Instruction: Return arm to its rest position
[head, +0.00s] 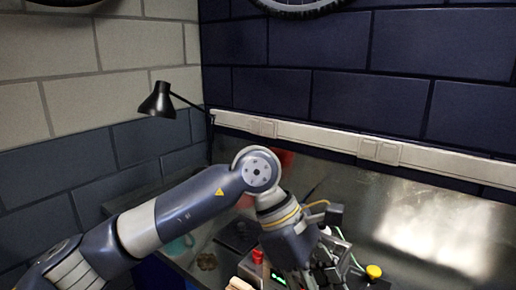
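My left arm reaches in from the lower left, bends at a raised elbow joint and points down over the metal bench (400,215). My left gripper (318,272) is at the lower middle, low over the front part of the bench. Its dark fingers overlap and are partly cut by the bottom edge, so I cannot tell whether they are open or shut or hold anything. My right gripper is not in view.
A device with a green display (279,280) and a yellow knob (374,271) lie close to the gripper. The bench's right side is clear.

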